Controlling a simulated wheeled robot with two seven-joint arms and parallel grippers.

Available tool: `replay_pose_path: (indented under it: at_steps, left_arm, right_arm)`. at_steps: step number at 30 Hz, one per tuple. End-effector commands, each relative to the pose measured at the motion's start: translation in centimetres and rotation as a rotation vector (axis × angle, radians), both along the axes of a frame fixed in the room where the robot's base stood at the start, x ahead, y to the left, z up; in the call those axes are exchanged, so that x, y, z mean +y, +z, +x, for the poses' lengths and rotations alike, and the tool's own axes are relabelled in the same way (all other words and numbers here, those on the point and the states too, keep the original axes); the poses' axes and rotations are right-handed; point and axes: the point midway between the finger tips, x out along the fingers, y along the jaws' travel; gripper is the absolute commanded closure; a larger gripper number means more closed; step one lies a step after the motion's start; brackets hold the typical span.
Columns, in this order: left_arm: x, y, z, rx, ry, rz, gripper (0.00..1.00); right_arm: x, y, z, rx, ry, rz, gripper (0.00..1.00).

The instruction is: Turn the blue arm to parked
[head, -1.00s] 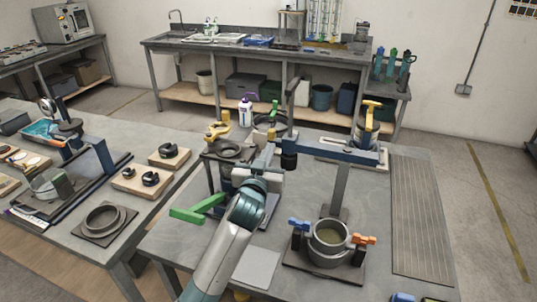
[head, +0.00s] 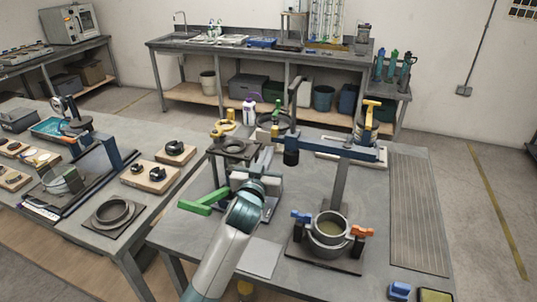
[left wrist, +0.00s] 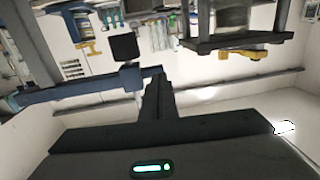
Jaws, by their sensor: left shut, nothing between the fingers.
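The blue arm (head: 348,149) is a long dark-blue beam on top of a grey post (head: 338,190). It lies roughly crosswise, with a dark cylinder (head: 291,157) hanging near its left end. My left gripper (head: 264,164) is shut and empty, just left of that cylinder in the head view. Its fingertips are hard to make out there. In the left wrist view, the dark shut fingers (left wrist: 158,90) point ahead. The blue arm (left wrist: 75,92) comes in from the left behind them, and its end shows close to the fingertips. Contact cannot be told. My right gripper is not in view.
A grey stand (head: 233,149) and a green handle (head: 203,203) are left of my gripper. A round pot (head: 329,232) with blue and orange levers stands below the beam. A yellow-handled device (head: 370,112) stands behind it. The ribbed mat (head: 414,205) at right is clear.

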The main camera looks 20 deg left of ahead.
Motion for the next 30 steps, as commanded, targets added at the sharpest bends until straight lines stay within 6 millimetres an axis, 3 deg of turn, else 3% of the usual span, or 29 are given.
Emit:
replay_pose_path:
  at_steps: [11, 24, 30]
  left_arm:
    - [0.1, -0.2, -3.0, -0.001, -0.001, -0.001, 1.0]
    - [0.3, -0.2, -8.9, -0.001, -0.002, -0.001, 1.0]
    - [0.3, 0.0, -9.9, -0.001, -0.001, 0.0, 1.0]
  right_arm:
    - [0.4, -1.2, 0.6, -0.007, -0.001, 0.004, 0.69]
    - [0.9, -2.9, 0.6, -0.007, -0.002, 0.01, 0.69]
    - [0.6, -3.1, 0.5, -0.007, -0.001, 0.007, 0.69]
